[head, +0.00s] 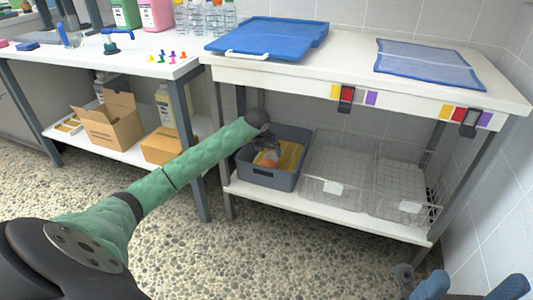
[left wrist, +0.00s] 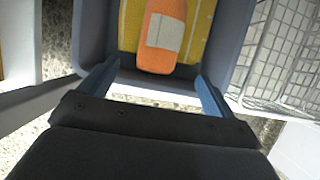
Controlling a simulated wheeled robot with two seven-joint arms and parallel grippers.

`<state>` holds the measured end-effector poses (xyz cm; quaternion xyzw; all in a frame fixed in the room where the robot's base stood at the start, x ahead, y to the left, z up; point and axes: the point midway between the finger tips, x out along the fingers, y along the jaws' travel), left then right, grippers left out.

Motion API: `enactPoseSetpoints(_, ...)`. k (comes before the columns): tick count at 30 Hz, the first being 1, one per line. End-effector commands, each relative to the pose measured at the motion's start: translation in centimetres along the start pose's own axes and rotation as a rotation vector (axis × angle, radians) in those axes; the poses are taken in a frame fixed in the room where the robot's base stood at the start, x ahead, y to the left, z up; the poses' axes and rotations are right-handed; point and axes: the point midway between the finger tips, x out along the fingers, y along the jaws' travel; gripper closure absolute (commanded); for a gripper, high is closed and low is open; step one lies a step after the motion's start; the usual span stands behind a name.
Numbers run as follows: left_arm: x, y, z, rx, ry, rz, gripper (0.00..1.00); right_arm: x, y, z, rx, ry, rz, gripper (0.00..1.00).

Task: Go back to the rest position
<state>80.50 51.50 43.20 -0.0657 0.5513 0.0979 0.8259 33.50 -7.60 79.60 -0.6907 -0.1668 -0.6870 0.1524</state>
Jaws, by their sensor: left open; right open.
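My left arm reaches from the left to the grey bin (head: 268,178) on the lower shelf. My left gripper (head: 268,146) is at the bin's opening, partly hidden by its own wrist. In the left wrist view its blue fingers (left wrist: 156,88) are spread wide and empty. An orange bottle-like object (left wrist: 163,32) with a pale label lies in the bin just beyond them, on a yellow towel (left wrist: 198,35). My right gripper (head: 470,287) shows at the bottom right of the head view, with its blue fingers apart and nothing between them.
Two wire baskets (head: 336,172) (head: 405,190) stand right of the bin. Cardboard boxes (head: 110,125) sit under the left bench. The pebbled floor in front is clear.

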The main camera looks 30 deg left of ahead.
Motion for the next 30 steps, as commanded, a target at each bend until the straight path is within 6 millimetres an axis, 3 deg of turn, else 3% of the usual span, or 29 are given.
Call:
enactPoseSetpoints(5,-0.9,0.0,0.0,0.001,-0.001,0.001,0.10,-0.2,0.0,-0.2,0.003,-0.010,0.008,0.33)
enactPoseSetpoints(23,-1.0,-0.5,-0.1,0.003,-0.001,-0.015,0.10,0.1,0.0,0.1,0.005,-0.015,-0.003,0.33)
enactPoseSetpoints(26,-1.3,-2.8,-0.7,0.014,-0.010,-0.090,0.10,0.8,0.2,0.8,0.002,-0.063,0.002,0.33)
enactPoseSetpoints(30,-2.7,-9.5,-2.4,0.026,-0.047,-0.317,0.10,2.2,0.8,3.2,-0.008,-0.204,0.016,0.33)
